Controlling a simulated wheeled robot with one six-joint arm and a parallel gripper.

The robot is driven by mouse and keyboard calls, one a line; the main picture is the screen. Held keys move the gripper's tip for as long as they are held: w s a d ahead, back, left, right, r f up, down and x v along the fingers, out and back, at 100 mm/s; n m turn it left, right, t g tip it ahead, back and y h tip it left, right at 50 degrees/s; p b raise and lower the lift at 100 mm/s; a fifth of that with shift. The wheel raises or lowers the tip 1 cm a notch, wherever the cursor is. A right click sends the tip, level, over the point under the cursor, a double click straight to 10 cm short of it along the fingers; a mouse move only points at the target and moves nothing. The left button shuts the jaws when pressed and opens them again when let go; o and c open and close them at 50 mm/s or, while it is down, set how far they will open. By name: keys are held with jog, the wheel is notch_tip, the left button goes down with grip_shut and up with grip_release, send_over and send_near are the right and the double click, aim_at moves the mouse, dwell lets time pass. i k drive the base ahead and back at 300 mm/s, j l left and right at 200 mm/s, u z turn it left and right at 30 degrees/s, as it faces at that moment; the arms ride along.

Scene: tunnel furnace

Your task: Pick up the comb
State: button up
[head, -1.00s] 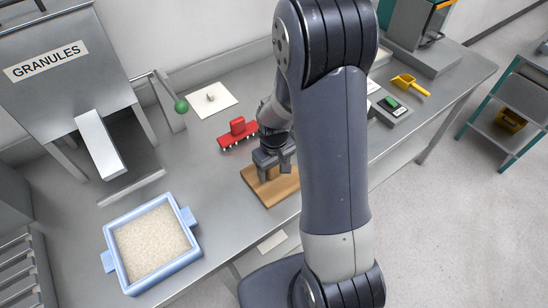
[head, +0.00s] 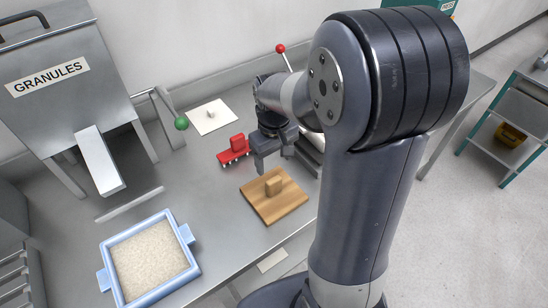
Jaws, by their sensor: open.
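The red comb (head: 232,155), a bar with a raised red grip and small pale teeth along its lower edge, lies on the grey table. My gripper (head: 273,160) is open and empty, just right of the comb and apart from it. It hangs above the table, behind a wooden board (head: 284,208). Part of the comb's right end is close to the gripper's left finger in the picture.
The wooden board has an upright block handle (head: 274,186). A blue tray (head: 189,272) of pale granules stands front left, below the granules hopper (head: 62,80). A white plate with a small knob (head: 212,118) lies behind the comb. A red-knobbed lever (head: 281,48) rises behind my arm.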

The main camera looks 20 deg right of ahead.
aim_at(239, 146)
jog(key=u, duration=1.65)
jog(key=z, duration=1.45)
jog(key=l+u, duration=0.2)
jog(key=i+l+u, duration=0.2)
jog(key=l, duration=0.25)
jog(key=k, duration=0.1)
